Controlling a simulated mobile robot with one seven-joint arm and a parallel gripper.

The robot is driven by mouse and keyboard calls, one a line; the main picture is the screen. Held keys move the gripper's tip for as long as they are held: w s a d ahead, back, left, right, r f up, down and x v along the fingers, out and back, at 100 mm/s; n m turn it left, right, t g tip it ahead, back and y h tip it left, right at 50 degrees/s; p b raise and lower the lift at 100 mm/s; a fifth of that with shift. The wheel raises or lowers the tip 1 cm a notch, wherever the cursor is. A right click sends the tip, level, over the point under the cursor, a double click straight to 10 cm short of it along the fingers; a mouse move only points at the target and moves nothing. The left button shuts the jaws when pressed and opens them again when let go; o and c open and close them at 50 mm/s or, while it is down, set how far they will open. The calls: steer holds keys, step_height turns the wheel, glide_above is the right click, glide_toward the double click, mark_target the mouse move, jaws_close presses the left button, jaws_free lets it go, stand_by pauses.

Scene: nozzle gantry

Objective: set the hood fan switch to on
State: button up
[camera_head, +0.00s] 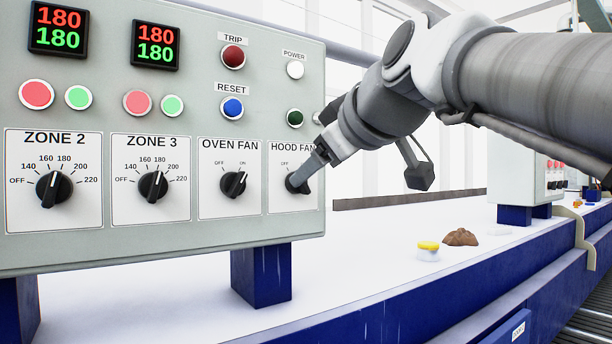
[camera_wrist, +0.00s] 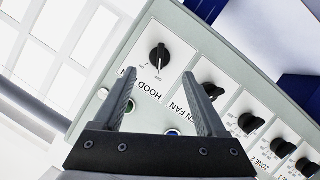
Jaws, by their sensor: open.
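The hood fan switch (camera_head: 296,184) is a black rotary knob on the white HOOD FAN plate at the panel's lower right. In the wrist view the knob (camera_wrist: 160,54) shows whole, and its pale pointer mark appears turned toward OFF. My gripper (camera_head: 312,165) is in front of this plate and partly covers the knob and the ON side in the head view. In the wrist view my gripper (camera_wrist: 160,76) is open, with nothing between its fingers; the knob lies beyond the fingertips, about midway between them. Contact cannot be told from the head view.
The oven fan knob (camera_head: 233,184) is close on the left, with the zone 3 knob (camera_head: 153,186) farther left. Above are the blue reset button (camera_head: 232,108) and a dark green button (camera_head: 295,118). A yellow-lidded jar (camera_head: 428,250) and brown lump (camera_head: 461,237) lie on the white surface.

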steer(key=x, duration=0.6)
steer(key=shift+w+p, duration=0.15)
steer(key=shift+p, duration=0.15)
steer(key=shift+f, duration=0.1)
jaws_close()
